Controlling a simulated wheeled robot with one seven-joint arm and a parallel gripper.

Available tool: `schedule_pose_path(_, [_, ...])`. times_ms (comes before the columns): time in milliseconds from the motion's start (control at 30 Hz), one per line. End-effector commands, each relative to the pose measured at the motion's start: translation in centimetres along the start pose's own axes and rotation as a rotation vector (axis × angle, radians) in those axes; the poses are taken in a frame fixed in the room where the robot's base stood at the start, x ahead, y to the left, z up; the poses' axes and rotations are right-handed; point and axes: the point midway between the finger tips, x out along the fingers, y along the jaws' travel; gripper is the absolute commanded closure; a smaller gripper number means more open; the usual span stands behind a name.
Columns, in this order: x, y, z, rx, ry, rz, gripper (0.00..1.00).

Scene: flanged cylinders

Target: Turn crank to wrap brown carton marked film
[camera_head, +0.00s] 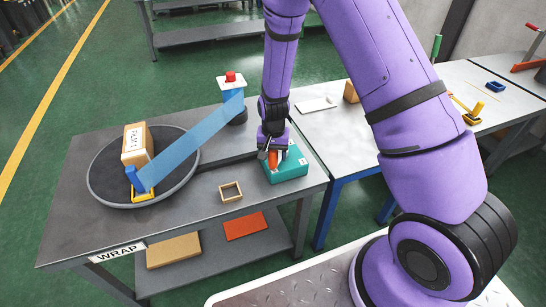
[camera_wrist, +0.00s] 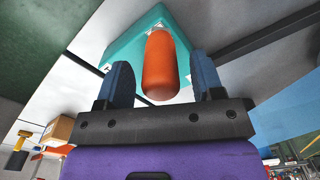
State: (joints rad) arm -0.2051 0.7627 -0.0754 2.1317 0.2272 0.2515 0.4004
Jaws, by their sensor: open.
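The brown carton (camera_head: 150,139) with a white FILM label stands on the round dark turntable (camera_head: 104,188) at the left of the bench. A blue film band (camera_head: 190,137) stretches from a post with a red knob (camera_head: 231,77) to a blue-and-yellow piece (camera_head: 143,194) beside the carton. The orange crank handle (camera_head: 273,159) is at the teal box (camera_head: 291,170); the wrist view also shows the handle (camera_wrist: 159,70) and box (camera_wrist: 122,45). My gripper (camera_head: 270,154) is open at the handle. In the wrist view its blue fingers lie either side of the handle, with visible gaps.
A small open wooden frame (camera_head: 230,191) lies on the bench front. A tan board (camera_head: 173,250) and an orange-red board (camera_head: 245,226) lie on the lower shelf. A second table (camera_head: 335,130) adjoins at the right. My arm covers part of it.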

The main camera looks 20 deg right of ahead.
Motion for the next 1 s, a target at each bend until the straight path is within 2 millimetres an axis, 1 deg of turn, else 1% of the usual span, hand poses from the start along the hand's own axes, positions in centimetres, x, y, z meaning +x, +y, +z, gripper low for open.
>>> schedule_pose_path(100, [1.1, 0.0, 0.0, 0.000, -0.001, 0.000, 0.39])
schedule_pose_path(200, [1.6, 0.0, 0.0, 0.000, 0.000, 0.000, 0.39])
schedule_pose_path(500, [1.8, 0.0, 0.0, 0.000, 0.001, -0.001, 0.39])
schedule_pose_path(533, [1.8, 0.0, 0.0, 0.000, 0.001, -0.001, 0.41])
schedule_pose_path(567, [1.8, 0.0, 0.0, 0.000, 0.001, -0.001, 0.48])
schedule_pose_path(600, [1.8, 0.0, 0.0, 0.000, 0.001, -0.001, 0.57])
schedule_pose_path(667, [1.8, 0.0, 0.0, 0.000, 0.001, -0.001, 0.71])
schedule_pose_path(700, [1.8, 0.0, 0.0, 0.000, 0.001, -0.001, 0.80])
schedule_pose_path(800, [1.8, 0.0, 0.0, 0.000, 0.001, -0.001, 1.00])
schedule_pose_path(1000, [1.8, 0.1, 0.0, -0.010, 0.001, -0.001, 1.00])
